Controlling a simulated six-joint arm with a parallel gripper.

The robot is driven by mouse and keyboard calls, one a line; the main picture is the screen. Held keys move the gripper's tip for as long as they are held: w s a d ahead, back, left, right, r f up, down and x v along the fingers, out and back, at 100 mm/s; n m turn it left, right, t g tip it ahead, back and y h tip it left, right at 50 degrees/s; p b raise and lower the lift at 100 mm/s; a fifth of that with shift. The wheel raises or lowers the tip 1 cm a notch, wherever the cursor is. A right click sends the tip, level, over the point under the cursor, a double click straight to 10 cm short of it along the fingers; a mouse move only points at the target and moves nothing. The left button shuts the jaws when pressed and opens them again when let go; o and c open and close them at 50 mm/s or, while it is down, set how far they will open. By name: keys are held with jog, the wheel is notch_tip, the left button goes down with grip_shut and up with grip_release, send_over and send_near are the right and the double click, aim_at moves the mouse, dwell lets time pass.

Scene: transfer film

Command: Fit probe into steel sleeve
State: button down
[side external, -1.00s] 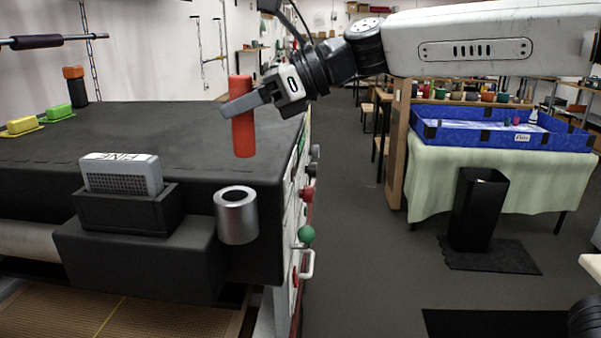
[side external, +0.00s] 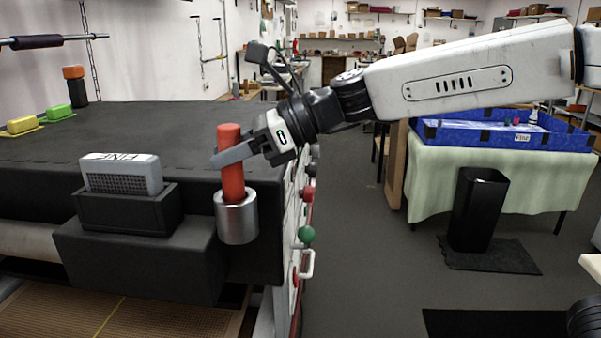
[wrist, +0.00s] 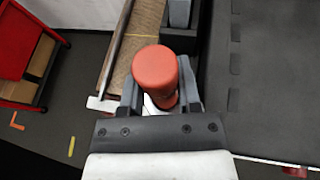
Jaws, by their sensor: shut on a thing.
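The probe is a red-orange cylinder (side external: 230,150), upright, with its lower end at the mouth of the steel sleeve (side external: 237,220). The sleeve is a shiny open cylinder on the front of the dark bench. My gripper (side external: 228,157) is shut on the probe at its middle, just above the sleeve. How far the probe's lower end sits inside the sleeve is hidden by the sleeve wall. In the wrist view the probe's round top (wrist: 155,67) stands between my two fingers, and the sleeve is mostly hidden below it.
A grey block marked FINE (side external: 122,175) sits in a dark holder left of the sleeve. Yellow and green pieces (side external: 58,112) lie at the bench's far left. Red and green knobs (side external: 306,234) stick out from the bench's right side.

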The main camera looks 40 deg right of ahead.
aim_at(233, 179)
jog(key=shift+f, duration=0.1)
jog(key=shift+f, duration=1.9)
jog(key=shift+f, duration=0.15)
jog(key=shift+c, duration=1.5)
grip_release()
jog(key=shift+s+d+r, duration=0.25)
jog(key=shift+d+r, duration=0.15)
jog(key=shift+d, duration=0.05)
jog(key=v, duration=1.1)
jog(key=shift+f, duration=0.15)
